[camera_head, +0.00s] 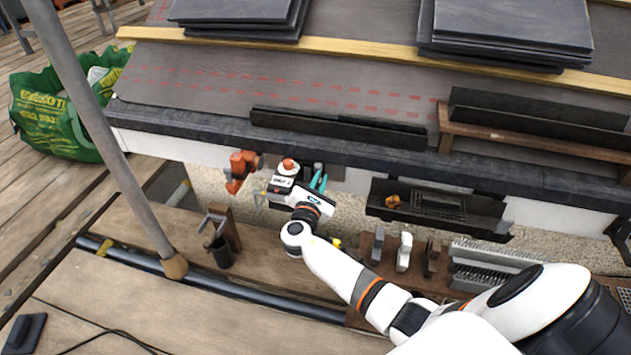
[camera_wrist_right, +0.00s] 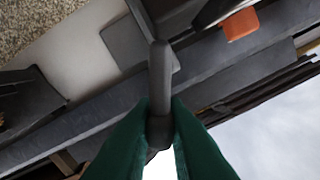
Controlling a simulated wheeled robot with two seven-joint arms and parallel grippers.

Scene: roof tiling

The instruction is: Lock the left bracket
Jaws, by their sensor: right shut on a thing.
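My right gripper (camera_head: 318,182) has teal fingers and is up at the wall, just below the dark roof edge (camera_head: 280,143). In the right wrist view its green fingers (camera_wrist_right: 160,128) are shut on a dark grey lever (camera_wrist_right: 160,75) that stands out between them. A dark grey flat piece (camera_wrist_right: 124,45) lies beside the lever, against the pale wall strip. I take the lever to be part of the left bracket; the rest of the bracket is hidden, and I cannot tell its lock state. My left gripper is not in view.
An orange fitting (camera_head: 238,172) is on the wall to the left of my gripper. A dark gutter-like tray (camera_head: 440,206) is to the right. Slate stacks (camera_head: 505,28) lie on the roof. A grey pole (camera_head: 110,140) stands at left; a green bag (camera_head: 50,115) lies beyond it.

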